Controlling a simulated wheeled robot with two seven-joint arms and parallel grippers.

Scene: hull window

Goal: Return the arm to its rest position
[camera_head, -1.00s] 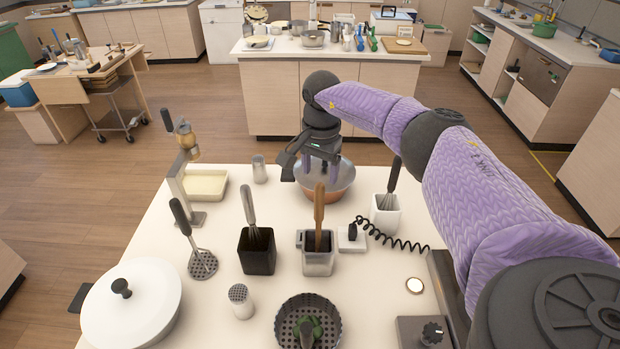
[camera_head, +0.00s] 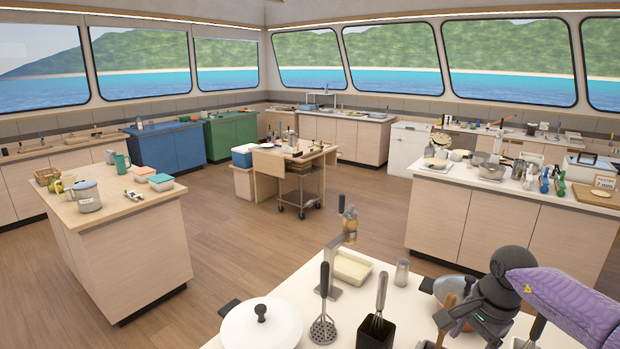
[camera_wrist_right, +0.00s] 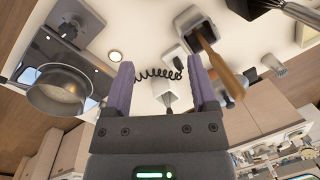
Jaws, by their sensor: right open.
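My right arm comes in at the lower right in the head view, with a purple sleeve. Its dark right gripper (camera_head: 458,318) is over the far right part of the white worktop. In the wrist view the right gripper (camera_wrist_right: 160,82) has its two purple fingers wide apart and nothing held between them. A white cup (camera_wrist_right: 165,97) shows beyond the fingers, apart from them. A wooden handle (camera_wrist_right: 222,62) rises from a grey container (camera_wrist_right: 193,22) beside the right-hand finger. The mixing bowl (camera_head: 452,286) is partly hidden behind the gripper. My left gripper is not in view.
A metal pot (camera_wrist_right: 62,92) and a coiled cord (camera_wrist_right: 157,73) are near the gripper. Open floor (camera_head: 225,235) lies left.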

